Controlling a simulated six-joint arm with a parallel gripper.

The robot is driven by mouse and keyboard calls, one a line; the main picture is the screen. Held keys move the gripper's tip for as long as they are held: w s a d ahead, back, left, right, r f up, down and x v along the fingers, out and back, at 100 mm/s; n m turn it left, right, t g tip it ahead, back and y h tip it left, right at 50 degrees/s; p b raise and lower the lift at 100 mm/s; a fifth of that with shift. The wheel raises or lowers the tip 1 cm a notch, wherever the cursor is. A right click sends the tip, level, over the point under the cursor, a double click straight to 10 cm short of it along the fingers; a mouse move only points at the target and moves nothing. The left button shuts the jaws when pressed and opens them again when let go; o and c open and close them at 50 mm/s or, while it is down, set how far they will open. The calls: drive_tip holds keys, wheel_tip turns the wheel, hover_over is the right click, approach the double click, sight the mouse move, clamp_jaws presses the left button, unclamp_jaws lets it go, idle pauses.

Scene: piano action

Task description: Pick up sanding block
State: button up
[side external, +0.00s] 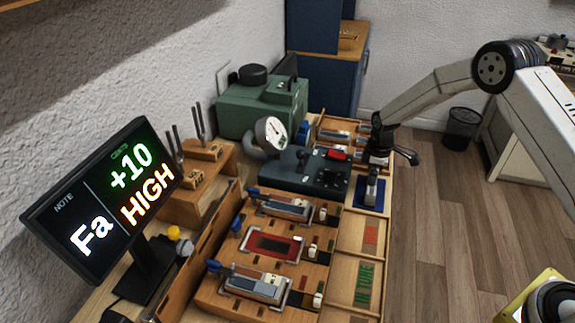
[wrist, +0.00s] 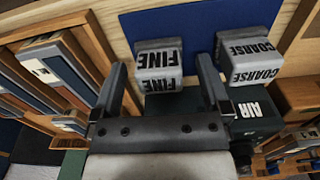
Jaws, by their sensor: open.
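A grey sanding block marked FINE (wrist: 158,80) is in the upper middle of the wrist view, framed by the two fingers of my open gripper (wrist: 161,64). A second grey block marked COARSE (wrist: 255,62) is to its right, outside the right finger. Both are by a blue mat (wrist: 195,27). In the side view my gripper (side external: 375,165) is above the blue mat (side external: 362,204), where a small grey block (side external: 371,190) shows; its lettering is too small to read. No contact between the fingers and the FINE block is clear.
A dark green box marked AIR (wrist: 251,109) is beyond the right finger. In the side view a dark device with a gauge (side external: 271,134) stands left of the mat. Wooden trays with tools (side external: 268,245) lie in front, beside a screen (side external: 110,195).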

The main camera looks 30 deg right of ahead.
idle(0.4)
clamp_jaws()
drive_tip(key=shift+r, duration=0.1)
drive_tip(key=shift+r, duration=0.85)
drive_tip(key=s+a+r, duration=0.1)
drive_tip(key=s+r, duration=1)
drive_tip(key=s, duration=0.3)
drive_tip(key=shift+a, duration=0.35)
